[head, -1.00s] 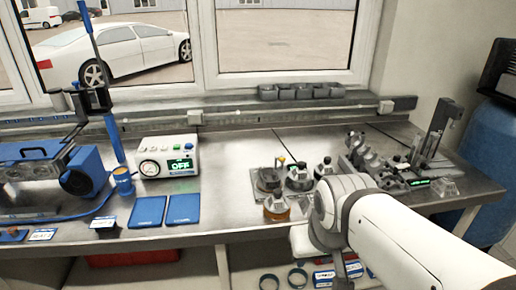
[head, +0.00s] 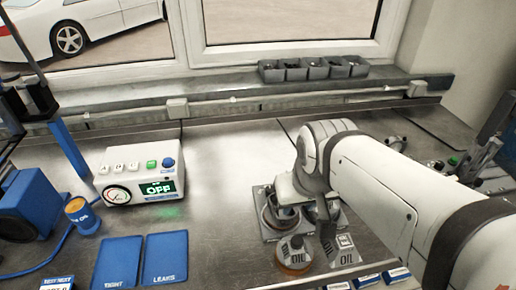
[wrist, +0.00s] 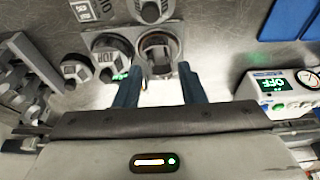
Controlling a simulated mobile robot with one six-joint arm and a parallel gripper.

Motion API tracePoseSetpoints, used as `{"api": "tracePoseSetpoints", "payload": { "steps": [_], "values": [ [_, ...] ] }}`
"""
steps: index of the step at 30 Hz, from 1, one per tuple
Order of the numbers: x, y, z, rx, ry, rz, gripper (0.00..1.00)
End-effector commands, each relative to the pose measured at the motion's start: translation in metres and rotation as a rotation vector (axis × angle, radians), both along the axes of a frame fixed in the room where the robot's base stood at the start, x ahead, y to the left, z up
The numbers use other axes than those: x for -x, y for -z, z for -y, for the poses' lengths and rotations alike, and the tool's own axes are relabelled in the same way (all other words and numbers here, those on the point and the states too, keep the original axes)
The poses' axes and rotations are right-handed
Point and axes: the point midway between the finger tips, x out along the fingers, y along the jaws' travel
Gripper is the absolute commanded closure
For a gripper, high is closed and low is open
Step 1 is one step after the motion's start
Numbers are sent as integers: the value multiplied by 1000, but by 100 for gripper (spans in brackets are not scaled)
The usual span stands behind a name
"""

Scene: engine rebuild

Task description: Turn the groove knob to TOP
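In the wrist view a dark grey knob with lettering that looks like TOP (wrist: 107,62) stands on a metal plate, left of an open round cup (wrist: 158,50). Another grey knob (wrist: 76,70) is further left, its label hard to read. A third knob (wrist: 152,10) is at the top edge, near the word OIL. My gripper (wrist: 158,70) is open and empty, its blue-grey fingers apart just in front of the cup. In the head view my gripper (head: 328,232) hangs over the fixture and hides part of it. I cannot tell which knob is the groove knob.
A white control box (head: 140,175) reading OFF stands left, with blue mats (head: 118,262) in front. Grey bins (head: 312,68) sit on the back ledge. Metal parts (wrist: 28,75) lie close at the left in the wrist view. The bench middle is clear.

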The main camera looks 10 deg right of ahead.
Motion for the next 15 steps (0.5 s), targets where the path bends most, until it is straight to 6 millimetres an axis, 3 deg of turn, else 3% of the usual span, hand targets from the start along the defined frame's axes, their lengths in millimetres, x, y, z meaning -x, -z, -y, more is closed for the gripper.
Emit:
{"api": "tracePoseSetpoints", "payload": {
  "steps": [8,15],
  "values": [
    [0,0,0,0,0,0,64],
    [-14,2,0,12,-47,-23,49]
  ]
}}
